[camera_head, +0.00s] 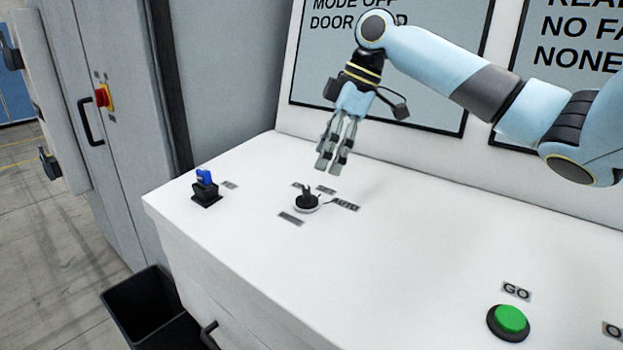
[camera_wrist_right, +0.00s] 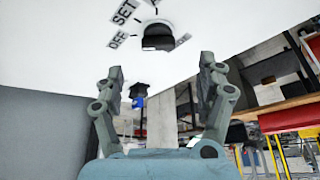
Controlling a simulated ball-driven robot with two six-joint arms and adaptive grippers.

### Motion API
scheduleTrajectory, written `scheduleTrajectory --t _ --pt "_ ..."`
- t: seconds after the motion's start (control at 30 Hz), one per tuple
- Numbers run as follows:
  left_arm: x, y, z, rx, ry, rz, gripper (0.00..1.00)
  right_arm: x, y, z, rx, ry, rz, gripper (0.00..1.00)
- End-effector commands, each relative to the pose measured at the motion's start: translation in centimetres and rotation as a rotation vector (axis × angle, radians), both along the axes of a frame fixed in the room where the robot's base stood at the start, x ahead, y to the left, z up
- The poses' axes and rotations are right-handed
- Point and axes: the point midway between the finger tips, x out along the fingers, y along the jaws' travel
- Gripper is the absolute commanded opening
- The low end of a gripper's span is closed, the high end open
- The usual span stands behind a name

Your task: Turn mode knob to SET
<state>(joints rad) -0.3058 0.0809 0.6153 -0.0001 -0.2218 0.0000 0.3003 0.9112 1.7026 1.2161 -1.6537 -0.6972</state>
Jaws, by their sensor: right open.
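The mode knob (camera_head: 306,202) is a black knob on a pale round base on the white sloped panel (camera_head: 400,240), with small labels around it. One label, to its right, seems to read AUTO. In the right wrist view the knob (camera_wrist_right: 157,38) is at the top, with the SET label (camera_wrist_right: 125,12) and the OFF label (camera_wrist_right: 117,41) to its left. My right gripper (camera_head: 331,165) is above and a little right of the knob in the head view, apart from it. Its fingers are open and empty in the right wrist view (camera_wrist_right: 160,82). My left gripper is out of view.
A green GO button (camera_head: 510,319) is at the front right. Display screens (camera_head: 385,60) rise behind. A black bin (camera_head: 155,310) stands on the floor at left. The panel around the knob is clear.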

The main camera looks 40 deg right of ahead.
Motion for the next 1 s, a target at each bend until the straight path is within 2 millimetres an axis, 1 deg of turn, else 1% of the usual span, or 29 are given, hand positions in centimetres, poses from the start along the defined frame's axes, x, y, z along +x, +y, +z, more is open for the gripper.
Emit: scheduleTrajectory --t 0.07,0.17,0.3,0.37,0.43,0.53,0.77,0.87,1.0 --pt "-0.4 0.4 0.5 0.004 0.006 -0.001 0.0 0.4 0.7 -1.4 0.007 0.002 -0.001 0.73" --pt "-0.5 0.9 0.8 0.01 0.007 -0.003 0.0 0.9 1.2 -3.3 0.005 0.002 -0.001 0.73" --pt "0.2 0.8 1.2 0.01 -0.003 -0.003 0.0 1.5 1.8 -5.4 0.004 0.002 -0.002 0.73" --pt "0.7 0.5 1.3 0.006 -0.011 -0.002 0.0 1.6 2.0 -6.1 0.002 0.001 -0.001 0.73" --pt "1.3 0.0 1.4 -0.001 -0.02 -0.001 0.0 1.8 2.1 -6.6 0.001 0.001 -0.001 0.73" --pt "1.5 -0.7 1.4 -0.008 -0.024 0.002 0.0 1.9 2.2 -7.0 0.0 0.0 -0.001 0.73" --pt "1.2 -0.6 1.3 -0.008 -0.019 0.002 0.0 1.9 2.2 -7.1 -0.001 0.001 0.0 0.73" --pt "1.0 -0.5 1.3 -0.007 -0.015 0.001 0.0 1.9 2.2 -7.0 -0.001 0.001 0.0 0.61" --pt "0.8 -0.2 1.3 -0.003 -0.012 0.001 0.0 1.9 2.2 -7.0 -0.001 0.001 0.0 0.43"
